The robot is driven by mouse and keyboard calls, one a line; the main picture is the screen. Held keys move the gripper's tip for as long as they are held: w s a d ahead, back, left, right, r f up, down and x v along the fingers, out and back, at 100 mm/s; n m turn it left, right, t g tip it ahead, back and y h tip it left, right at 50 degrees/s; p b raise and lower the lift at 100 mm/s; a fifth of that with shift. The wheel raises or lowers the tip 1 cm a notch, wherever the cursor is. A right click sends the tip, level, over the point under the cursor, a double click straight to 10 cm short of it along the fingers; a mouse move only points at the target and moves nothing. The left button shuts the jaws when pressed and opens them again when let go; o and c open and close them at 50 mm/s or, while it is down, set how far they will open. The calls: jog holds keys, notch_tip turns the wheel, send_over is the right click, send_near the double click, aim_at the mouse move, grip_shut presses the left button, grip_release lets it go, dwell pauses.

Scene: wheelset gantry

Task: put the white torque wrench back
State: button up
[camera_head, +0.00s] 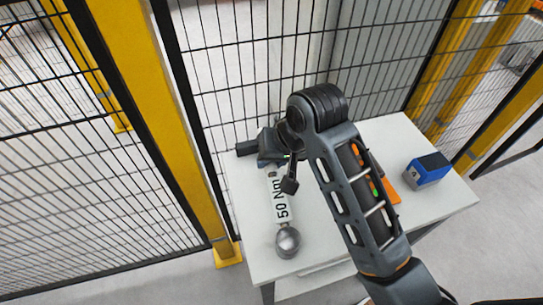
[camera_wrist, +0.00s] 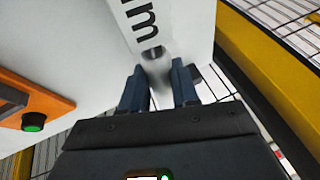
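The white torque wrench (camera_head: 280,208) carries the black mark "50 Nm" and has a round grey head (camera_head: 288,241) at its near end. It shows over the left part of the white table, with the head towards the near edge. My gripper (camera_head: 271,165) is at the wrench's far end. In the wrist view, the wrench's white body (camera_wrist: 138,22) ends in a dark ring, and its grey handle runs between my two fingers (camera_wrist: 160,88). I cannot tell whether the wrench touches the table.
The white table (camera_head: 250,205) also bears a blue box (camera_head: 428,170) at the right and an orange item (camera_head: 386,187) partly behind my arm. It shows with a green button in the wrist view (camera_wrist: 35,100). Mesh fence and a yellow post (camera_head: 165,110) stand close at the left and back.

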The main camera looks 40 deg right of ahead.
jog(key=o, duration=0.5)
jog(key=shift+o, duration=0.2)
jog(key=shift+r, duration=0.1)
